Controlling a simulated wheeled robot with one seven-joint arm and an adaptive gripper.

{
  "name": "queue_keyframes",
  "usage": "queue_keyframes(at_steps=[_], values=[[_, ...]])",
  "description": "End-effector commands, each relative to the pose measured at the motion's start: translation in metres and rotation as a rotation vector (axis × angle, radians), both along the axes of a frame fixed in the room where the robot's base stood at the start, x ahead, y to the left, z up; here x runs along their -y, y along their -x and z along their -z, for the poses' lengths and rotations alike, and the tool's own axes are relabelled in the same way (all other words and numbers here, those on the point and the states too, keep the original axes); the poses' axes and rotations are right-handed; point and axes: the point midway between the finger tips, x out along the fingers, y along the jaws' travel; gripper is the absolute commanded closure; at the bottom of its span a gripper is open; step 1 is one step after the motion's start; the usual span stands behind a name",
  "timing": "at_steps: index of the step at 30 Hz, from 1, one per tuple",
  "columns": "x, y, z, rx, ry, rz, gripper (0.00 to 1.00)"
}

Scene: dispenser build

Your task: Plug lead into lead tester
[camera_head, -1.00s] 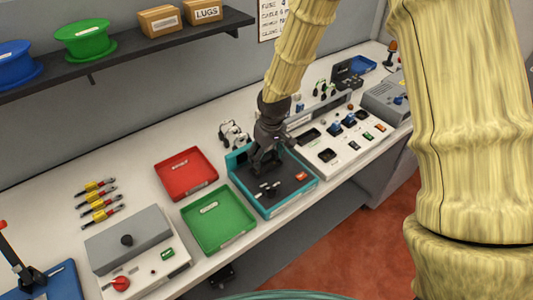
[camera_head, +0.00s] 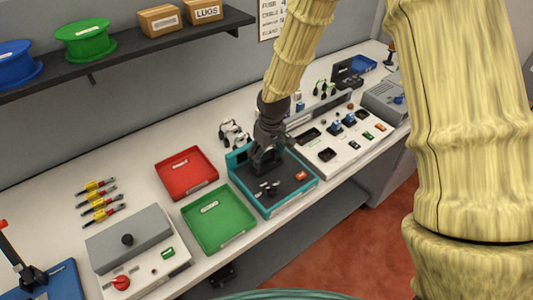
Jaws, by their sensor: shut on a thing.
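Small pale and dark parts show on the black top just below the fingers. I cannot tell whether the held end is in a socket.
A red tray (camera_head: 187,172) and a green tray (camera_head: 219,222) lie to the left. Coiled black-and-white leads (camera_head: 233,133) are behind my gripper. A white panel with switches (camera_head: 335,152) stands close on the right. A grey box (camera_head: 128,239) with a red knob is at lower left.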

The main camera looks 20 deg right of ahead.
Motion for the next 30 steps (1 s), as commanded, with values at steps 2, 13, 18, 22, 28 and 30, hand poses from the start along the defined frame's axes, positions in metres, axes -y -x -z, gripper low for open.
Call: queue_keyframes(at_steps=[2, 13, 18, 22, 28, 30], values=[[0.0, 0.0, 0.0, 0.0, 0.0, 0.0, 0.52], [0.0, 0.0, 0.006, 0.0, 0.0, 0.0, 0.52], [0.0, 0.0, 0.008, -0.001, 0.0, 0.0, 0.52], [0.0, 0.0, 0.01, -0.001, 0.0, 0.0, 0.52], [0.0, 0.0, 0.012, 0.0, 0.0, 0.0, 0.52], [0.0, 0.0, 0.012, 0.0, 0.0, 0.0, 0.52]])
